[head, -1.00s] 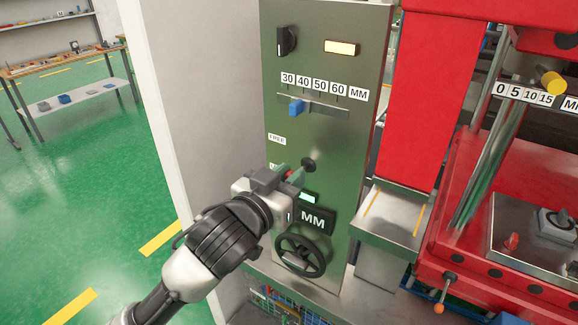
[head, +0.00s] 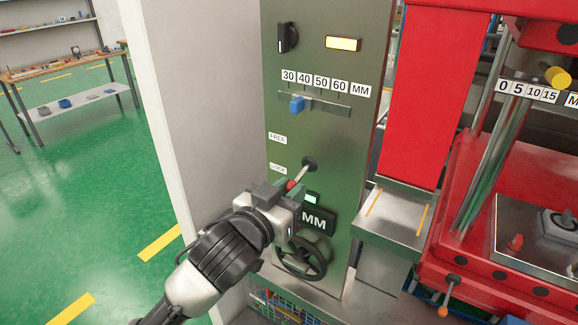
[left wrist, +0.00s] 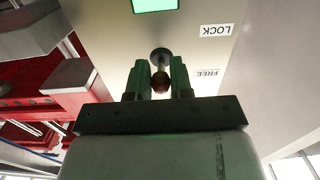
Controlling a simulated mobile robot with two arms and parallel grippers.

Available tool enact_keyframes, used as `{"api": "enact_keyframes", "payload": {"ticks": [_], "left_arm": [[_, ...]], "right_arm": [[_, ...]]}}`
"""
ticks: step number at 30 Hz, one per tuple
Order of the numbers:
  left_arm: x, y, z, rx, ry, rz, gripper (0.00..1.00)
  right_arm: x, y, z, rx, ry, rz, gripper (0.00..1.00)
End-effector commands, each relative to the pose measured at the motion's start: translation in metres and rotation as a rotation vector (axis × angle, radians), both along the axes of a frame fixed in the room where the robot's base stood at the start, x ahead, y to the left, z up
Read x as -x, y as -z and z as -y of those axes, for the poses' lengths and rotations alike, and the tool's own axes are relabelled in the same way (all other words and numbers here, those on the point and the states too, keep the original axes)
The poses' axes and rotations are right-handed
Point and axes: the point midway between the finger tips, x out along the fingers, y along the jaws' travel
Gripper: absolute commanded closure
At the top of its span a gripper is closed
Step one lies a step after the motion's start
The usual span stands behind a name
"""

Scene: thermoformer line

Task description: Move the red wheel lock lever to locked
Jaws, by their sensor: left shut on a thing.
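The wheel lock lever (head: 302,174) sticks out from a dark pivot on the green panel. Its red knob (head: 291,185) is at the lower left, below the LOCK label (head: 278,168); the FREE label (head: 278,138) is higher. My left gripper (head: 288,189) is shut on the lever at its knob. In the left wrist view the knob (left wrist: 161,86) sits between the two green fingers, and both labels appear upside down. My right gripper is not in view.
A black handwheel (head: 301,258) and an MM readout (head: 314,221) lie just below and beside my left gripper, partly hidden. A blue slider (head: 296,104) on a scale is above. The red press (head: 500,190) stands to the right.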

Motion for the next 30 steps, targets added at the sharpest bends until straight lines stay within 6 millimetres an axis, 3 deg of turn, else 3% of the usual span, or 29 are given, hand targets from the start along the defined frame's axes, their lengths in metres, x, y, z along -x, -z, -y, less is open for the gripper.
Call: {"api": "enact_keyframes", "payload": {"ticks": [20, 21, 24, 26, 30], "left_arm": [[-0.007, 0.021, 0.005, -0.005, -0.001, -0.009, 1.0], [-0.007, 0.02, 0.005, -0.004, -0.001, -0.008, 0.73], [-0.007, 0.019, 0.005, -0.003, -0.001, -0.006, 0.57], [-0.007, 0.019, 0.005, -0.003, -0.001, -0.004, 0.49], [-0.007, 0.018, 0.005, -0.002, -0.001, -0.002, 0.49]], "right_arm": [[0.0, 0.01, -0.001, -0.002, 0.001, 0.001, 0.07], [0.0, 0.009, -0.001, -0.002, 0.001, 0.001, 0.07], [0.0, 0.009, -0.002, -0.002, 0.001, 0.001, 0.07], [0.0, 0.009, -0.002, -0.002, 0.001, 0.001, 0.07], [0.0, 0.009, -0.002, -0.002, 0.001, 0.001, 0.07]]}}
